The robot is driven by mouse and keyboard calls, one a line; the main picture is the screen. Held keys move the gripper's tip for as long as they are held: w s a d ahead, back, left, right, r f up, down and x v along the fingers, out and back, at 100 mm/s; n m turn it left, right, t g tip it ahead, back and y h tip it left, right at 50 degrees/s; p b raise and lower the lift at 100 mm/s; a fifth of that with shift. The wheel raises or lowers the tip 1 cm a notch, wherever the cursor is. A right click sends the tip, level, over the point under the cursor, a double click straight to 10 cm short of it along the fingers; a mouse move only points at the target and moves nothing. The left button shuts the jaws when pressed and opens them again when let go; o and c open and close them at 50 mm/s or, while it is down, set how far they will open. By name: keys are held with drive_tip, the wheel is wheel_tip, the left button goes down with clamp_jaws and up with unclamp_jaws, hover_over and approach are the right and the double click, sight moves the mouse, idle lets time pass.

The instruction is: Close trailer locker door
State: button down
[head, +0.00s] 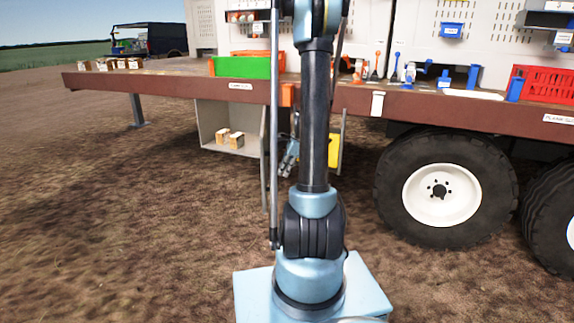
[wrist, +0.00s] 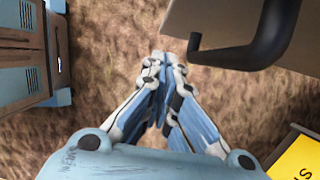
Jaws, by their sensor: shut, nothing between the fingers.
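The trailer locker (head: 212,122) is a grey box under the trailer bed, left of my arm, and it stands open with small boxes inside. A narrow upright panel at its right side looks like the locker door (head: 264,165), swung out and seen nearly edge-on. My gripper (head: 290,160) hangs just right of that panel, partly behind my arm. In the wrist view a brown-grey panel (wrist: 225,22) with a black bar handle (wrist: 268,38) is at the upper right. My gripper (wrist: 168,62) is shut and empty, its tips close to the handle's end; contact cannot be told.
The trailer bed edge (head: 170,88) runs above the locker. A yellow sign (head: 334,149) hangs right of my arm, and large wheels (head: 440,190) stand further right. A green crate (head: 240,67) sits on the bed. The dirt ground at left is clear.

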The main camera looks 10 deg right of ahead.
drive_tip(key=shift+w+a+f, duration=0.15)
drive_tip(key=shift+a+f, duration=0.15)
drive_tip(key=shift+a, duration=0.5)
drive_tip(key=shift+w+a+f, duration=0.1)
drive_tip(key=shift+a+f, duration=0.25)
drive_tip(key=shift+a, duration=0.45)
drive_tip(key=shift+w+a+f, duration=0.15)
drive_tip(key=shift+a+f, duration=0.15)
drive_tip(key=shift+a, duration=0.5)
drive_tip(key=shift+a, duration=0.1)
